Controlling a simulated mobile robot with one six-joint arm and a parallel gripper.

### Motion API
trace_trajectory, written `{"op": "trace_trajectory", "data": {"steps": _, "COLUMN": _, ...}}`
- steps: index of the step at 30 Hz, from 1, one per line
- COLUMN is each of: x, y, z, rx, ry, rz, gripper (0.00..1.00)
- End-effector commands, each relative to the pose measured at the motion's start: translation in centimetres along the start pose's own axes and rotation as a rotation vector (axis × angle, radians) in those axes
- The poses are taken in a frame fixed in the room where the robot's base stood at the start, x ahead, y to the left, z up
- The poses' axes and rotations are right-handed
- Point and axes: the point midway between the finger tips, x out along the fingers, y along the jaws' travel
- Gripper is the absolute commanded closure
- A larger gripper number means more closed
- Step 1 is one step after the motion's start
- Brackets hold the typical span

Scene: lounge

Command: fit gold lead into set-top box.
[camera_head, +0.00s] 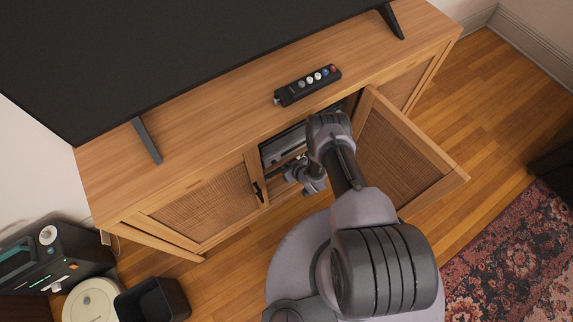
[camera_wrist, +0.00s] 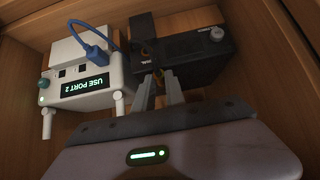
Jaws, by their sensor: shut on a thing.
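In the wrist view a black box (camera_wrist: 200,55), which looks like the set-top box, stands inside the cabinet. My gripper (camera_wrist: 159,76) reaches to the near face of this box, its two grey fingers close together. A small yellow-gold bit (camera_wrist: 167,72) shows between the fingertips; I take it for the gold lead. Most of the lead is hidden by the fingers, and I cannot tell whether it is seated in a socket. In the head view my arm reaches into the open cabinet (camera_head: 215,165); the fingertips are hidden there.
A white box (camera_wrist: 75,80) with a "USE PORT 2" display and a blue cable (camera_wrist: 96,52) stands left of the black box. The cabinet door (camera_head: 400,150) is open on the right. A television (camera_head: 170,50) and a black strip with coloured buttons (camera_head: 307,85) are on top.

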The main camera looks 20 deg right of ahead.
Motion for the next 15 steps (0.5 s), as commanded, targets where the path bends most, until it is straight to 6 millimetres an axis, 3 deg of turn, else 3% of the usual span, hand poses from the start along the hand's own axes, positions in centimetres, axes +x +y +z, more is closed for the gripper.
{"op": "trace_trajectory", "data": {"steps": 4, "x": 0.16, "y": 0.01, "z": 0.19, "rx": 0.0, "ry": 0.0, "rz": 0.0, "gripper": 1.0}}
{"op": "trace_trajectory", "data": {"steps": 5, "x": 0.16, "y": 0.02, "z": 0.17, "rx": 0.0, "ry": 0.001, "rz": 0.0, "gripper": 0.81}}
{"op": "trace_trajectory", "data": {"steps": 8, "x": 0.15, "y": 0.03, "z": 0.16, "rx": 0.0, "ry": 0.0, "rz": 0.0, "gripper": 0.63}}
{"op": "trace_trajectory", "data": {"steps": 15, "x": 0.14, "y": 0.02, "z": 0.17, "rx": 0.0, "ry": 0.0, "rz": 0.0, "gripper": 0.63}}
